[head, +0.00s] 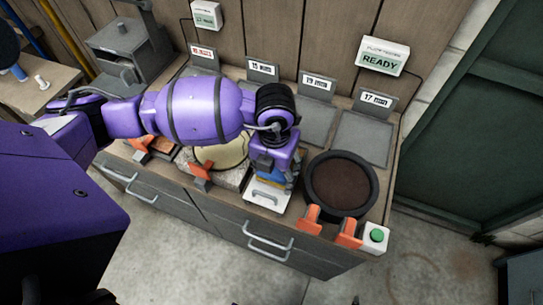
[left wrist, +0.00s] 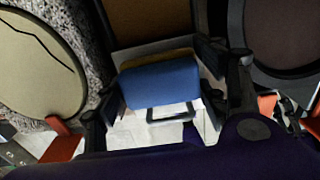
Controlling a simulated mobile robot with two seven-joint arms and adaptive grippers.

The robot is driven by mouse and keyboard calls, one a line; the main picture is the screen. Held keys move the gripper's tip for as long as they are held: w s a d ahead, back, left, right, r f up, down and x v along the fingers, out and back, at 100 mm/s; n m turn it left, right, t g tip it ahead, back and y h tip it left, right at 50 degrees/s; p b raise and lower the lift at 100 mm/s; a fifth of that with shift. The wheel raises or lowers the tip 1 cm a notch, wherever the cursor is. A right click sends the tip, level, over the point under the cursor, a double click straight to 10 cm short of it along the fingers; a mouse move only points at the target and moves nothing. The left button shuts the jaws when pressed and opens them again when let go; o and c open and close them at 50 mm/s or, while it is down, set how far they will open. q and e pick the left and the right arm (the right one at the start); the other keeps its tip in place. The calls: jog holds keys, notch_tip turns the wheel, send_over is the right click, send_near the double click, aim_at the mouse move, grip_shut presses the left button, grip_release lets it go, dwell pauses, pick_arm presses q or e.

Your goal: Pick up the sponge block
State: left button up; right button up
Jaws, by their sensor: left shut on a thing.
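The sponge block (left wrist: 160,84) is blue with a yellow layer, and in the left wrist view it sits between the two dark fingers of my left gripper (left wrist: 158,78). The fingers are shut on its sides. In the head view my left gripper (head: 275,172) points down over a white tray with a handle (head: 266,196), and only a blue sliver of the sponge block (head: 268,181) shows below it. The tray also shows under the sponge in the left wrist view (left wrist: 150,132). I cannot tell whether the sponge touches the tray. My right gripper is not in view.
A dark round pan (head: 342,184) stands right of the tray, and a cream disc (head: 222,152) on a speckled slab lies left. Orange clamps (head: 311,218) and a green button (head: 376,236) line the bench front. Grey plates with number cards and a READY sign (head: 381,58) stand behind.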

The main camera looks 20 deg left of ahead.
pick_arm(q)
notch_tip(320, 180, up, 2)
jog(key=shift+w+r, duration=0.1)
jog(key=shift+r, duration=0.15)
jog(key=s+d+r, duration=0.7)
jog(key=s+r, duration=0.3)
jog(key=s, duration=0.2)
jog(key=shift+p, duration=0.35)
jog(key=o, duration=0.7)
jog(key=shift+s, duration=0.1)
jog(key=shift+c, duration=0.2)
jog(key=c, duration=0.4)
